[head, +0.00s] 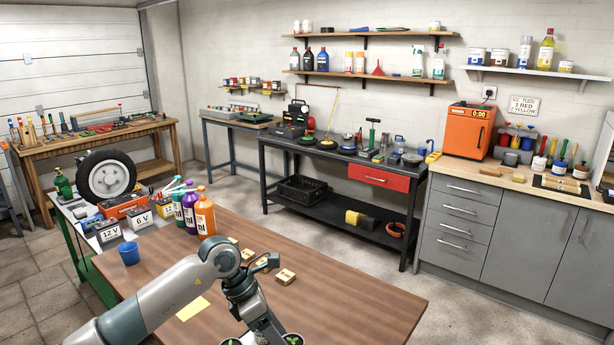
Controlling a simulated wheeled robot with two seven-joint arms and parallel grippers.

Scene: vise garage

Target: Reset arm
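My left arm comes in from the lower left over the brown wooden table (340,280). It bends at a joint and runs down toward the bottom edge. My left gripper (266,333) is low at the bottom edge, among small potted plants (292,340); its fingers cannot be made out, so whether it is open or shut is unclear. My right arm and gripper are out of view.
Wooden blocks (286,277), a yellow note (193,308), a blue cup (129,253) and bottles (205,212) stand around the arm. Batteries (109,234) and a wheel (106,176) are at the left. The table's right part is clear.

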